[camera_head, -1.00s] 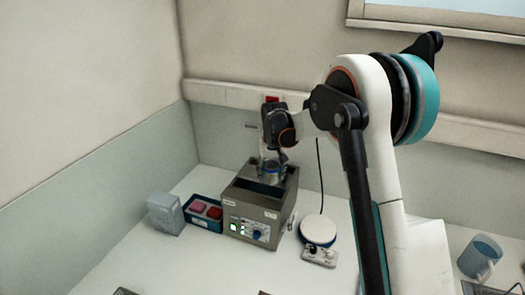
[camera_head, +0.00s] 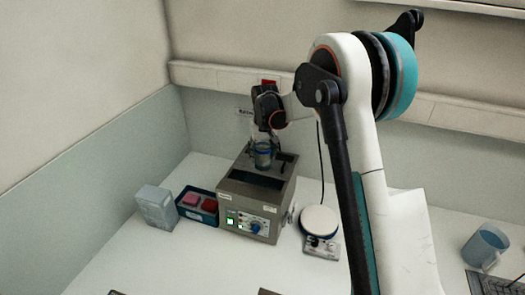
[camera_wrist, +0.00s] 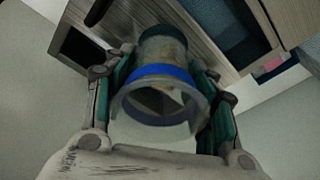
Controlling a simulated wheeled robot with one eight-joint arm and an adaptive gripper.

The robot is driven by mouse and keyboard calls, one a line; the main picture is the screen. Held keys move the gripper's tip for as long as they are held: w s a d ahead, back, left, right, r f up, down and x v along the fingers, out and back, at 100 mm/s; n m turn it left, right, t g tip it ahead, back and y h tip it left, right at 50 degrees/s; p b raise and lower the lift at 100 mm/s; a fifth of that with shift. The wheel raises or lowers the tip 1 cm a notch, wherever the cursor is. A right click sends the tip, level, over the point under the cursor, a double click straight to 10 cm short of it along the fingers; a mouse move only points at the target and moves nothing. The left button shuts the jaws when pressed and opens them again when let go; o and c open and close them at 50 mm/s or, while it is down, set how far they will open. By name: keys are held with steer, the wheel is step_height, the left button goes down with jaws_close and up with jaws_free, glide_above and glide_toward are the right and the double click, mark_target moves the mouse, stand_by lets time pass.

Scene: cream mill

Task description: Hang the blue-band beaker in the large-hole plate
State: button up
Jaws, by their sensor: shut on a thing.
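My gripper (camera_wrist: 160,105) is shut on the blue-band beaker (camera_wrist: 157,52), a clear glass with a blue band, its rim facing the wrist camera. In the head view the beaker (camera_head: 262,154) hangs upright below my gripper (camera_head: 264,140), over the back part of the grey water bath (camera_head: 243,208). It appears to be above the bath top; the exact gap cannot be told. The bath top has a wide dark opening in front of the beaker and a smaller dark one at the back right. The large-hole plate cannot be told apart for certain.
A blue bin (camera_head: 199,217) with pink and red items and a pale box (camera_head: 155,207) stand left of the bath. A round white-topped device (camera_head: 320,221) with a cord is on its right. The front bench is mostly clear.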

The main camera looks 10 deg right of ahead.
mark_target(263, 165)
steer(key=shift+f, duration=0.45)
steer(key=shift+s+b, duration=0.2)
steer(key=shift+b, duration=0.15)
steer(key=shift+f+b, duration=1)
steer(key=shift+b, duration=0.2)
stand_by(1.8)
steer(key=shift+s+f, duration=0.15)
steer(key=shift+f, duration=0.05)
steer(key=shift+f+b, duration=0.15)
steer(key=shift+b, duration=0.15)
steer(key=shift+s+f, duration=0.1)
steer(key=shift+f, duration=0.25)
steer(key=c, duration=0.4)
steer(key=shift+o, duration=1)
steer(key=shift+s+f+b, duration=0.1)
steer(key=shift+f+b, duration=0.15)
steer(key=shift+b, duration=0.25)
steer(key=shift+o, duration=0.7)
steer(key=shift+f, duration=0.35)
